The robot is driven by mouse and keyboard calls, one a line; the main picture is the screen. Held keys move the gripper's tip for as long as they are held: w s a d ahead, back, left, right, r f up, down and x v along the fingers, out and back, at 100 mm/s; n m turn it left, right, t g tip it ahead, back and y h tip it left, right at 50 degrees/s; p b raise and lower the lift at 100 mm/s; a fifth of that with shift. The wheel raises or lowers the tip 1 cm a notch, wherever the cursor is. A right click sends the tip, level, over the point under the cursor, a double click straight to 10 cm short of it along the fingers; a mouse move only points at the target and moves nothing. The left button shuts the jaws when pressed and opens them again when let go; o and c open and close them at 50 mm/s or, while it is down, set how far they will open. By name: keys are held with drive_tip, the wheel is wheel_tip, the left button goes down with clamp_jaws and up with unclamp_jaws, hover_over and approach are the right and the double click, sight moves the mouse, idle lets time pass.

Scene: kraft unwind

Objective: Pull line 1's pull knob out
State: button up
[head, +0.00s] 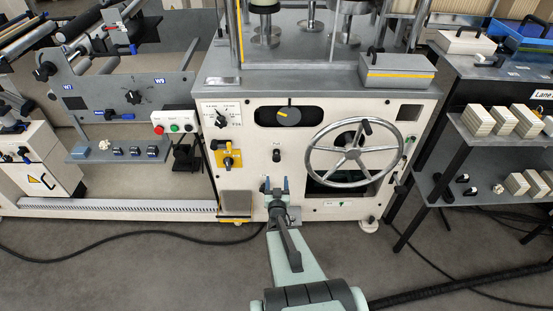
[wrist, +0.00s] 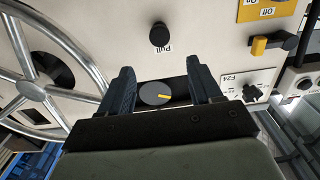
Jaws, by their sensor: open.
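The pull knob is a small black round knob on the cream machine front. In the head view the knob (head: 277,155) sits left of the handwheel, just above my gripper (head: 276,183). In the wrist view the knob (wrist: 159,35) is pushed close to the panel, with the word "Pull" beside it. My gripper (wrist: 160,70) is open and empty, its two dark blue fingers apart. In the wrist view the knob lies beyond the fingertips, roughly centred between them, and nothing touches it. I cannot see a line number on it.
A large handwheel (head: 353,150) stands out right of the knob. A dial with a yellow mark (wrist: 155,94) shows between the fingers in the wrist view. A yellow switch plate (head: 227,154) and selector knob (head: 221,120) are left of the knob. Dark cables lie on the floor.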

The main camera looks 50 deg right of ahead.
sight(276, 160)
drive_tip(key=x, duration=1.3)
drive_tip(key=shift+w+d, duration=0.25)
drive_tip(key=shift+c, duration=0.2)
clamp_jaws()
